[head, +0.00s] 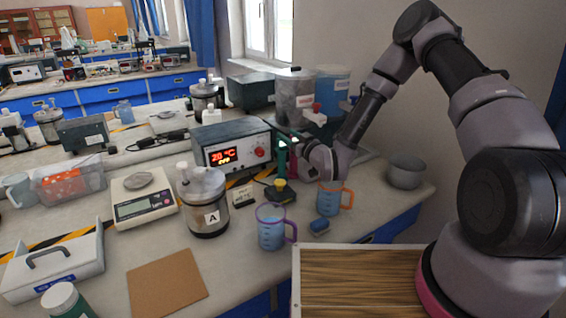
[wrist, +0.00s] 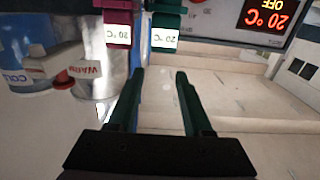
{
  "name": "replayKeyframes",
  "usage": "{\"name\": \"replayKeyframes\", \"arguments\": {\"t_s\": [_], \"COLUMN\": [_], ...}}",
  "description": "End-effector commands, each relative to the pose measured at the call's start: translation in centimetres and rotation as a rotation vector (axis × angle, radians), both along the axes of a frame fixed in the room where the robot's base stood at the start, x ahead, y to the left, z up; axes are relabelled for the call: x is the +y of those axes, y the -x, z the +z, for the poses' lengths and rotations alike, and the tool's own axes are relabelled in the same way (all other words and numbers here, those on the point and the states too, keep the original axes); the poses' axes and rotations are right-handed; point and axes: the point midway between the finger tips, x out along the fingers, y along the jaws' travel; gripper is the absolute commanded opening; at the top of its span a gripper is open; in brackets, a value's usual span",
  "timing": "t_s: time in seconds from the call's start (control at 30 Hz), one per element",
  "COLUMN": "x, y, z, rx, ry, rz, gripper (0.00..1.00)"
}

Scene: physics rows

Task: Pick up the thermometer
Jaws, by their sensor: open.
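Two small upright devices, one green (head: 282,158) and one magenta (head: 293,164), stand close together right of the heater box in the head view. In the wrist view, which is upside down, the green one (wrist: 166,20) and the magenta one (wrist: 117,22) each carry a white "20 °C" label, so they look like thermometers. I cannot tell which one the task means. My gripper (wrist: 160,72) is open, with nothing between its dark green fingers. In the head view my gripper (head: 284,135) is beside the tops of these devices, partly covering them.
The heater box (head: 232,146) with a red "20 °C" display is close on the left. A blue jug with an orange handle (head: 329,200), a purple-handled jug (head: 270,228) and a yellow-topped dark object (head: 280,190) stand in front.

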Motion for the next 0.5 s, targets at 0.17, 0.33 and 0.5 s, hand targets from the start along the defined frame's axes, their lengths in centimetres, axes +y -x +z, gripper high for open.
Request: {"name": "replayKeyframes", "arguments": {"t_s": [0.17, 0.33, 0.5], "x": [0.1, 1.2, 1.9], "y": [0.1, -1.7, -2.7], "z": [-3.9, -3.6, -3.5], "rx": [0.004, -0.001, -0.002], "ry": [0.0, 0.001, 0.001], "rz": [0.001, 0.001, 0.001], "gripper": [0.5, 0.5, 0.5]}}
